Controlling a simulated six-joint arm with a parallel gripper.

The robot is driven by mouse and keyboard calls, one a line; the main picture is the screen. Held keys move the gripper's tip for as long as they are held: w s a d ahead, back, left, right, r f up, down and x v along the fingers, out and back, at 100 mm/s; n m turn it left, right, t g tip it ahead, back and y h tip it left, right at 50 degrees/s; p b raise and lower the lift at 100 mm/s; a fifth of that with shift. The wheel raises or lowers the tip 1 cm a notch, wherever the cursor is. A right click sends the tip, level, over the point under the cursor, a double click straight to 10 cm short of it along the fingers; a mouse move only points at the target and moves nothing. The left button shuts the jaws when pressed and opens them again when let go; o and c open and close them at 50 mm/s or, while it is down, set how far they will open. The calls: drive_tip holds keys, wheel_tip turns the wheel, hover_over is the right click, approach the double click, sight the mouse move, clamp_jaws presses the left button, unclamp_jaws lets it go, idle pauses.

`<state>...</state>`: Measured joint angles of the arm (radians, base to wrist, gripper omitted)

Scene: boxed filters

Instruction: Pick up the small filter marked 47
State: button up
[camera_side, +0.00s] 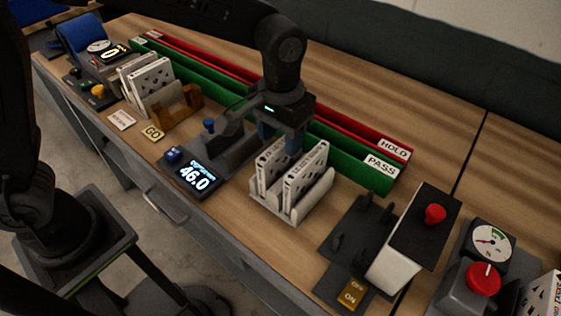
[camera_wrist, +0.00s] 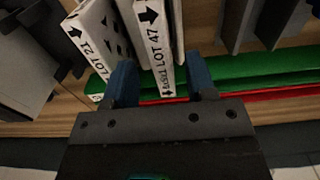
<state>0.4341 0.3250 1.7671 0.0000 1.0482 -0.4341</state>
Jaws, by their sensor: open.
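In the wrist view a white boxed filter marked LOT 47 (camera_wrist: 158,45) stands on edge between the two blue fingers of my gripper (camera_wrist: 162,78). The fingers are open, one on each side of it, with a gap visible at least on the right. A second filter marked LOT 21 (camera_wrist: 88,40) stands just left, close to the left finger. In the side view my gripper (camera_side: 280,138) points down over the pale rack (camera_side: 290,212), which holds white filters. The left filter (camera_side: 270,168) is under the fingers. Their labels cannot be read there.
The green PASS rail (camera_side: 350,162) and red HOLD rail (camera_side: 365,132) run behind the rack. A display reading 46.0 (camera_side: 194,177) is to the left. A dark fixture with a red button (camera_side: 435,214) is to the right. More filters (camera_side: 150,85) stand at the far left.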

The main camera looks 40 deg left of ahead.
sight(281, 164)
wheel_tip(281, 164, down, 4)
drive_tip(key=shift+f, duration=0.2)
clamp_jaws()
idle(0.4)
